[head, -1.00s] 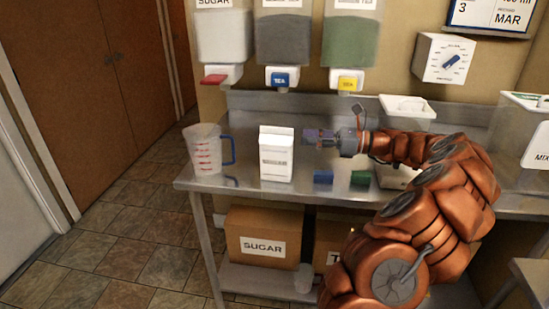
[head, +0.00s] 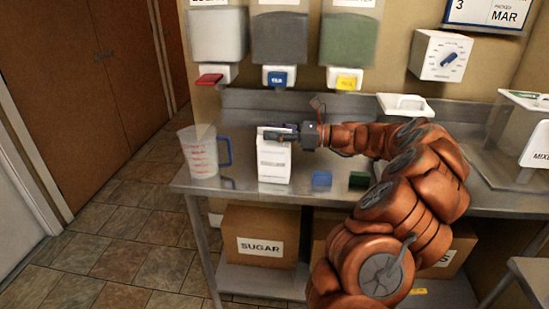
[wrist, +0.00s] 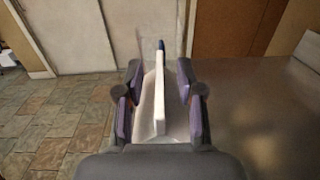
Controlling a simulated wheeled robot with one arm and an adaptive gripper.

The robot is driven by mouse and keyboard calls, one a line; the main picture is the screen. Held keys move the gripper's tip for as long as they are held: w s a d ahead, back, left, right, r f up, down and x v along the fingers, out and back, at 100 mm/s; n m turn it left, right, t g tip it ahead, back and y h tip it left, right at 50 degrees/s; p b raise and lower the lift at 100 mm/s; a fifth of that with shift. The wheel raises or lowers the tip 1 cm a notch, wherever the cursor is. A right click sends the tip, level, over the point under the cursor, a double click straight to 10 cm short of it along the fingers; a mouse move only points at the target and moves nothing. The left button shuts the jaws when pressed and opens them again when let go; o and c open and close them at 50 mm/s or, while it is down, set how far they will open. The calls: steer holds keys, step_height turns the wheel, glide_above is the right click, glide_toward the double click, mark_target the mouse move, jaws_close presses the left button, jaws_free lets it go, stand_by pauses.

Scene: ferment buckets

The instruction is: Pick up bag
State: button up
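The white paper bag (head: 274,165) with a printed label stands upright on the steel counter. My gripper (head: 282,133) is at the top of the bag, reaching in from the right. In the wrist view, the bag's narrow white top edge (wrist: 160,98) lies between the two fingers of my gripper (wrist: 160,103). The fingers are open, with a gap on each side of that top edge. In the head view my gripper hides part of the bag's top.
A clear measuring jug (head: 199,152) with a blue handle stands left of the bag. Dispensers with a red (head: 210,80), blue and yellow tap hang above. The counter's front edge is close.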

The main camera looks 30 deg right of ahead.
jaws_close()
stand_by(0.8)
